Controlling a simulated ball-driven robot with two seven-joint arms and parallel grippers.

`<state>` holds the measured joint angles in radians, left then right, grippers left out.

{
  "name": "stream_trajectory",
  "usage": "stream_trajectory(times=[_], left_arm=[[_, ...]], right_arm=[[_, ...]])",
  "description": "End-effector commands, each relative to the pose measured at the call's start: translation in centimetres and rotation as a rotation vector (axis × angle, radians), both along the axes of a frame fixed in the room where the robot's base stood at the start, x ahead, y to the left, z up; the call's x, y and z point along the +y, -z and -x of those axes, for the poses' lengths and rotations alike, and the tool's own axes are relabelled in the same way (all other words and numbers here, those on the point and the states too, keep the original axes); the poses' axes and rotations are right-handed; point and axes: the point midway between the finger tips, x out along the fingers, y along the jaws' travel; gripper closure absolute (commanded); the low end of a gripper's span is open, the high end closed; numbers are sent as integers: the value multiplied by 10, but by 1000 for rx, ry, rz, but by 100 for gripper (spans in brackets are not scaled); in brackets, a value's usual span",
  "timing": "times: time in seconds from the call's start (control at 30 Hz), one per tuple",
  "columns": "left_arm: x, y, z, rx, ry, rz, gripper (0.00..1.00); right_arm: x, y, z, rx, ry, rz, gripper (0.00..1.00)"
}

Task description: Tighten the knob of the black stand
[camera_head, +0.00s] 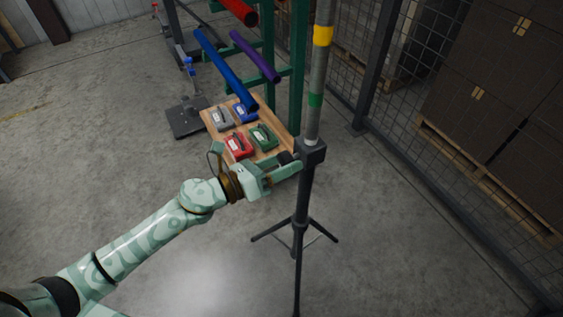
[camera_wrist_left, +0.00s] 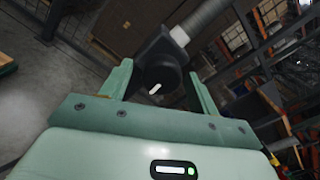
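The black stand (camera_head: 303,195) is upright on a tripod base, with a grey pole (camera_head: 318,90) rising from its collar (camera_head: 311,151). Its black knob (camera_head: 284,157) sticks out from the left side of the collar. In the left wrist view the round knob (camera_wrist_left: 160,74) carries a white mark and faces the camera. My left gripper (camera_head: 287,164) is at the knob, with its fingers (camera_wrist_left: 160,85) spread on either side and a visible gap to each. It is open. My right gripper is in neither view.
A wooden board with grey, blue, red (camera_head: 239,146) and green (camera_head: 263,136) devices lies behind my left gripper. A green rack above holds a blue roll (camera_head: 224,68) and a purple roll (camera_head: 254,56). Mesh fencing (camera_head: 400,110) and stacked boxes (camera_head: 500,90) stand at right. The left floor is clear.

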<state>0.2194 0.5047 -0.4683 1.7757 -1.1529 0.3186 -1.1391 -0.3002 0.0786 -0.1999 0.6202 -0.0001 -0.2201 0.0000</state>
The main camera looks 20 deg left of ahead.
Motion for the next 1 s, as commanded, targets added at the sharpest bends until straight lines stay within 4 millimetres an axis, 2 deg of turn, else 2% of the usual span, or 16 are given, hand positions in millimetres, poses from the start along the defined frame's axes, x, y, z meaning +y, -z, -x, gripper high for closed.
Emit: stream_trajectory(times=[0.23, 0.37, 0.47, 0.8, 1.0], left_arm=[[0, -1, 0, -2, 0, 2, 39], [8, 0, 8, 2, -1, 3, 39], [22, 0, 22, 3, -1, 0, 39], [86, 1, 87, 5, -2, 1, 39], [109, 0, 110, 2, 0, 0, 39]], right_arm=[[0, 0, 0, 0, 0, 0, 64], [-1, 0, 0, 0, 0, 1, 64], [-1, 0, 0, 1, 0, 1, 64], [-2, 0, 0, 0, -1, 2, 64], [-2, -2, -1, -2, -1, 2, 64]])
